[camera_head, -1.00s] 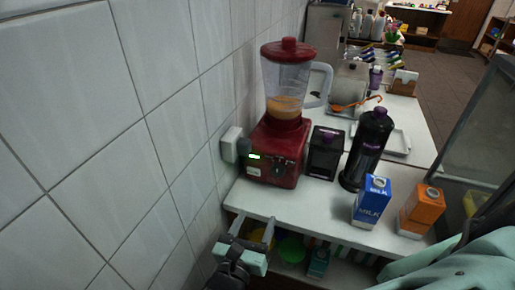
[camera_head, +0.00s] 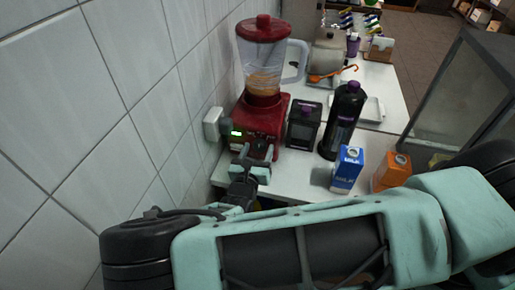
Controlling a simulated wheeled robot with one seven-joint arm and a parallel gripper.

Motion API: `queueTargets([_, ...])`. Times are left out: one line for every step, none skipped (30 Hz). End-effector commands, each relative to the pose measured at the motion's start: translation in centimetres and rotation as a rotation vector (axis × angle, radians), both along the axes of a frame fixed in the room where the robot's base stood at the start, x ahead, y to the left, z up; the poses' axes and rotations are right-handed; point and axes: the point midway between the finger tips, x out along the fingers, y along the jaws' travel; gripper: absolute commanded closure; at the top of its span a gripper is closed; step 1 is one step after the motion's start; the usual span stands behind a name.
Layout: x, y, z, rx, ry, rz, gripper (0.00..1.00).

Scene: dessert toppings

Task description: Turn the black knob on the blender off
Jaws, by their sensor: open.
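The blender (camera_head: 262,110) has a red base, a red lid and a clear jug with orange-brown contents. It stands on the white counter against the tiled wall. A small green light shows on the front of its base. The black knob cannot be made out now, as my gripper covers much of the base's front. My gripper (camera_head: 257,155) is open, right at the front of the blender base. Whether its fingers touch the base or the knob cannot be told.
A black box-shaped container (camera_head: 303,127), a tall black bottle (camera_head: 343,122), a blue milk carton (camera_head: 347,169) and an orange carton (camera_head: 391,172) stand right of the blender. A wall socket (camera_head: 213,124) is at its left. My arm fills the bottom of the view.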

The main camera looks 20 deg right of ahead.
Motion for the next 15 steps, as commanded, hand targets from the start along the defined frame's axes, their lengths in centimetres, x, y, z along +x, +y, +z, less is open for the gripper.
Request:
queueTargets([0.11, -0.07, 0.02, 0.000, 0.000, 0.000, 0.41])
queueTargets([0.14, -0.09, 0.00, 0.000, 0.000, 0.001, 0.41])
queueTargets([0.15, -0.10, -0.02, 0.000, 0.000, 0.001, 0.41])
queueTargets([0.15, -0.09, -0.03, 0.000, 0.000, 0.001, 0.41])
queueTargets([0.15, -0.09, -0.03, 0.000, 0.000, 0.001, 0.41])
queueTargets([0.14, -0.10, -0.04, -0.001, 0.001, 0.001, 0.41])
queueTargets([0.14, -0.10, -0.03, -0.001, 0.001, 0.001, 0.41])
queueTargets([0.14, -0.10, -0.04, -0.001, 0.001, 0.001, 0.41])
queueTargets([0.13, -0.09, -0.03, -0.001, 0.001, 0.000, 0.46])
queueTargets([0.13, -0.10, -0.03, -0.001, 0.001, 0.000, 0.54])
queueTargets([0.13, -0.10, -0.03, -0.001, 0.001, 0.000, 0.63])
queueTargets([0.12, -0.09, -0.03, -0.001, 0.001, 0.000, 0.74])
queueTargets([0.12, -0.09, -0.03, -0.001, 0.001, 0.000, 0.82])
queueTargets([0.12, -0.09, -0.03, -0.001, 0.001, 0.000, 0.85])
queueTargets([0.12, -0.09, -0.03, -0.001, 0.001, 0.000, 0.85])
